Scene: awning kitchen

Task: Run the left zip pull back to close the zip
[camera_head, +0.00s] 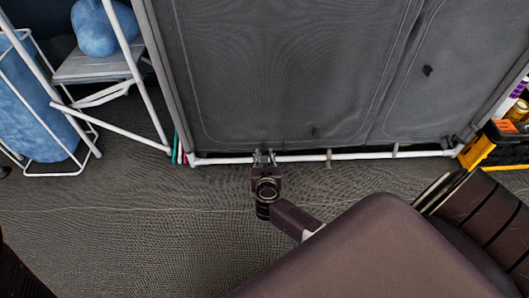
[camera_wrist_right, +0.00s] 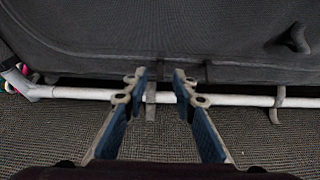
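A dark grey fabric cabinet front (camera_head: 290,60) with curved zip seams fills the middle of the head view. A small dark pull (camera_head: 315,132) sits low on the fabric; in the right wrist view it is at upper right (camera_wrist_right: 290,40). Another dark pull (camera_head: 428,70) is higher on the right panel. I cannot tell which is the left zip pull. My right gripper (camera_head: 264,155) is at the cabinet's bottom edge, left of the low pull and apart from it. In the right wrist view its fingers (camera_wrist_right: 160,85) are open, with a grey strap visible between them. My left gripper is out of view.
A white bottom rail (camera_head: 300,157) with grey straps runs under the cabinet. At left are a folding step stool (camera_head: 95,65) with a blue bag and a wire-framed blue bin (camera_head: 35,120). A yellow and black crate (camera_head: 480,150) is at right. The patterned floor (camera_head: 130,220) has free room.

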